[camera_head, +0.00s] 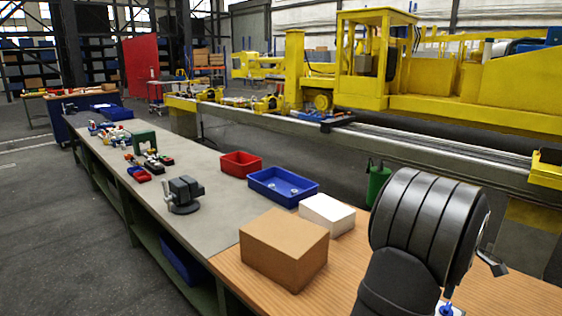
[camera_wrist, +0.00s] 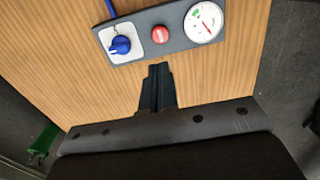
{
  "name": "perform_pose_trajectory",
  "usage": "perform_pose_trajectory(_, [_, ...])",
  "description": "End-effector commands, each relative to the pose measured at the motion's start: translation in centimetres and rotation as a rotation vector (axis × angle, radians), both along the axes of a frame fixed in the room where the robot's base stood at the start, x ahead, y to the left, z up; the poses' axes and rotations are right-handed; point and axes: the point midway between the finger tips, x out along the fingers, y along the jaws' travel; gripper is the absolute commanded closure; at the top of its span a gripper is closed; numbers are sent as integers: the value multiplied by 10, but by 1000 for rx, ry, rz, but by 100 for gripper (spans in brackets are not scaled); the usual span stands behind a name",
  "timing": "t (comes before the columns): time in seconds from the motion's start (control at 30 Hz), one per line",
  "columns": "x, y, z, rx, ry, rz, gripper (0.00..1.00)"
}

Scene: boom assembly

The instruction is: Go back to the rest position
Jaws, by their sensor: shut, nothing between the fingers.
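My gripper (camera_wrist: 157,72) shows in the wrist view with its two dark fingers together and nothing between them. It is over a wood-topped bench (camera_wrist: 60,75), just short of a grey control panel (camera_wrist: 175,35). The panel carries a blue rotary knob (camera_wrist: 120,45), a red button (camera_wrist: 160,34) and a round white gauge (camera_wrist: 203,22). I cannot tell the height of the fingertips above the bench. In the head view my black arm fills the lower right and hides most of the panel; a blue part, likely the knob, shows at the bottom edge.
On the bench stand a brown box (camera_head: 285,247), a white box (camera_head: 327,212), a blue tray (camera_head: 283,184) with small parts, a red bin (camera_head: 241,164) and a grey vise (camera_head: 184,194). A yellow boom machine (camera_head: 420,80) stands behind. A green can (camera_head: 377,183) is beyond the bench.

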Motion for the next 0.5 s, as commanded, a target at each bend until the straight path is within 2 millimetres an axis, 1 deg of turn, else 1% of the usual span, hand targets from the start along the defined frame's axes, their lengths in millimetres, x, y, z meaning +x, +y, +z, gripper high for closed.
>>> perform_pose_trajectory(0.03, [1, 0, 10, -1, -1, 0, 100])
perform_pose_trajectory(0.1, [1, 0, 25, -1, -1, 0, 100])
perform_pose_trajectory(0.2, [2, 0, 43, -1, -2, 0, 100])
perform_pose_trajectory(0.33, [2, 1, 62, 1, -1, 0, 100])
perform_pose_trajectory(0.4, [4, -1, 53, -2, -8, -35, 100])
perform_pose_trajectory(0.5, [6, -2, 49, -7, -18, -67, 100])
